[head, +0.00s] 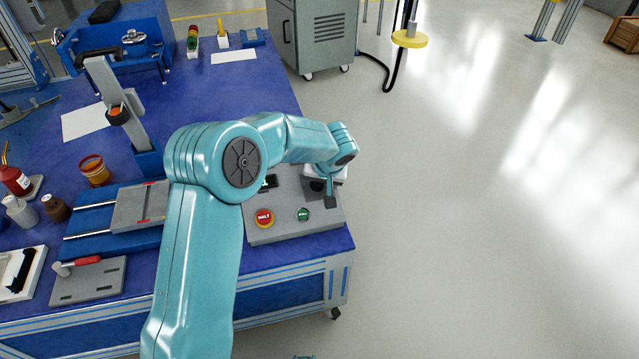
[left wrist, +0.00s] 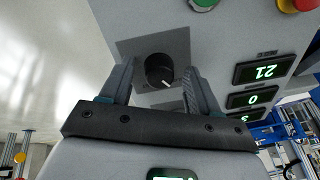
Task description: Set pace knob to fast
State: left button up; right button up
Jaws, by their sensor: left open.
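The black round pace knob (left wrist: 158,71) sits on a dark grey plate of the grey control box (head: 290,232). In the left wrist view its white pointer line points to the lower right. My left gripper (left wrist: 159,67) is open, with one finger on each side of the knob; I cannot tell whether they touch it. In the head view the left gripper (head: 330,192) is over the right part of the box, and the wrist largely hides the knob. Lettering near the knob is too small and covered to read.
A red HALT button (head: 264,218) and a green button (head: 303,214) are on the box near the gripper. Lit displays (left wrist: 264,70) are beside the knob in the wrist view. A grey sliding fixture (head: 139,207) stands left of my arm. Open floor lies to the right.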

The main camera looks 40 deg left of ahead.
pick_arm(q)
jog(key=c, duration=1.1)
jog(key=shift+o, duration=0.2)
jog(key=shift+m, duration=0.3)
jog(key=m, duration=0.5)
jog(key=shift+m, duration=0.3)
jog(key=m+p, duration=0.1)
jog(key=m, duration=0.3)
jog(key=shift+a+m+t, duration=0.1)
jog(key=shift+m+t, duration=0.2)
jog(key=shift+m+p, duration=0.95)
jog(key=shift+m, duration=0.75)
jog(key=shift+h, duration=0.3)
